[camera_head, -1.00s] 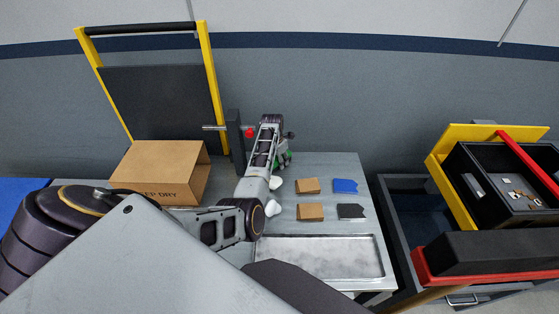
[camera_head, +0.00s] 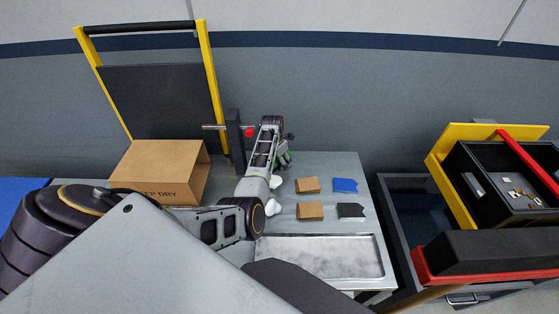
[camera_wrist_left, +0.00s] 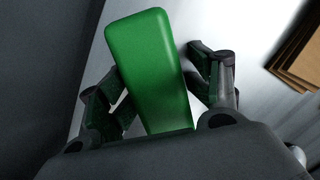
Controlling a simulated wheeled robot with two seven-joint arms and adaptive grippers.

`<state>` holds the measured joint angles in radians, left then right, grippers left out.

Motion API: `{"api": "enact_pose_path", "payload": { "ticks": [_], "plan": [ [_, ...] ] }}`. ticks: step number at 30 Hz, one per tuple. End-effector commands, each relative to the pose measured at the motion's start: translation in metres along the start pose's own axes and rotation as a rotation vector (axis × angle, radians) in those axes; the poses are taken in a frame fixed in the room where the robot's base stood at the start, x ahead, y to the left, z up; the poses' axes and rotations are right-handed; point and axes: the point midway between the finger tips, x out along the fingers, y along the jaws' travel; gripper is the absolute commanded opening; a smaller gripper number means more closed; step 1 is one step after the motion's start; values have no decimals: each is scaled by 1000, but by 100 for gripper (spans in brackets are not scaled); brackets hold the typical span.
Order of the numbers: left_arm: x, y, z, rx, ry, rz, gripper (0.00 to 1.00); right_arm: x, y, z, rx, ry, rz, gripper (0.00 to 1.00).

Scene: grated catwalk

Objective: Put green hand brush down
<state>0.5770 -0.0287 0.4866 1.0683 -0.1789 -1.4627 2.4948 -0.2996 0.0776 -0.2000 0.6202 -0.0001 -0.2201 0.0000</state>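The green hand brush (camera_wrist_left: 152,70) shows in the left wrist view as a smooth green block between the fingers of my left gripper (camera_wrist_left: 158,92). My right gripper is not in view.
A cardboard box (camera_head: 163,172) stands left on the table. Brown pieces (camera_head: 308,185), a blue piece (camera_head: 345,186) and a dark piece (camera_head: 351,211) lie to the right. A metal tray (camera_head: 384,268) is in front. A black bin (camera_head: 462,165) stands far right.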

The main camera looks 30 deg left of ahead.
Motion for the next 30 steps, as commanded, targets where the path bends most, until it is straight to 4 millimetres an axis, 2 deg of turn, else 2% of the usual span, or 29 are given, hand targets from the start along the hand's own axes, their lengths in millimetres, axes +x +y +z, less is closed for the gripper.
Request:
{"api": "enact_pose_path", "payload": {
  "ticks": [1,11,20,30],
  "plan": [
    [5,-2,-5,-1,11,-6,60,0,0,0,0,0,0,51],
    [0,-2,-4,-1,11,-6,60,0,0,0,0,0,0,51],
    [-25,-1,0,-1,3,-1,60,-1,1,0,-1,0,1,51],
    [-66,0,2,-1,0,0,60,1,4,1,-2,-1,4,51]
  ]
}}
